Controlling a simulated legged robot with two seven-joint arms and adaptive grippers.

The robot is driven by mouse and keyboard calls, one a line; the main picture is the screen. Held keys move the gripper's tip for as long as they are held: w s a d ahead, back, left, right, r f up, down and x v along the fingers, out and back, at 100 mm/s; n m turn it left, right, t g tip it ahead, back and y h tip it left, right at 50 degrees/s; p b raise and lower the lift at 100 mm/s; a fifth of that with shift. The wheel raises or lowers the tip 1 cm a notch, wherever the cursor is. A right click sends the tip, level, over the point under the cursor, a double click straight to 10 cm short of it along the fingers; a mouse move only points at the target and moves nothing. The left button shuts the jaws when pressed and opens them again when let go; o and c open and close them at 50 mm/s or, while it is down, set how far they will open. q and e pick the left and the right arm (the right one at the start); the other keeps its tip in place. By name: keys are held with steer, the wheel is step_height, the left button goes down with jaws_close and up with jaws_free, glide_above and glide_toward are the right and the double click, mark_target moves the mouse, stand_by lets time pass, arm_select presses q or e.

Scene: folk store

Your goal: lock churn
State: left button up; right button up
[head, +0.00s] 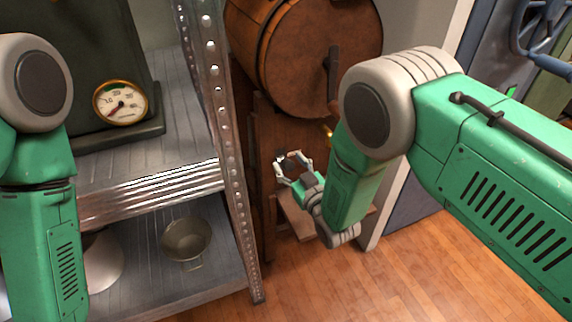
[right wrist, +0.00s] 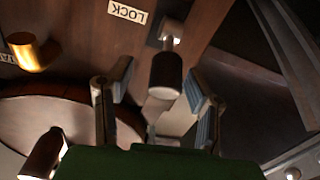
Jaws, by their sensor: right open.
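The wooden barrel churn (head: 318,60) stands on a wooden stand (head: 264,130) behind the metal shelf in the head view. In the right wrist view a white label reading LOCK (right wrist: 127,12), upside down, is on the wooden panel. Beside it a dark lever knob (right wrist: 166,72) on a light metal stem sticks out. My right gripper (head: 293,164) is open in front of the stand. In the right wrist view its fingers (right wrist: 158,84) are on either side of the knob, with gaps on both sides. My left gripper is out of view.
A metal shelf (head: 233,180) stands at left, with a dial scale (head: 121,103) above and a metal pan (head: 186,240) below. A brass part (right wrist: 28,52) and a dark handle (right wrist: 42,155) show near the churn. The wooden floor (head: 400,270) is clear.

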steer(key=shift+x, duration=0.9)
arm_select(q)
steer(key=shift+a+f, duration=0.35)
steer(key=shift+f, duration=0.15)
arm_select(e)
steer(key=shift+a, duration=0.45)
steer(key=shift+d, duration=0.1)
steer(key=shift+d, duration=0.15)
jaws_close()
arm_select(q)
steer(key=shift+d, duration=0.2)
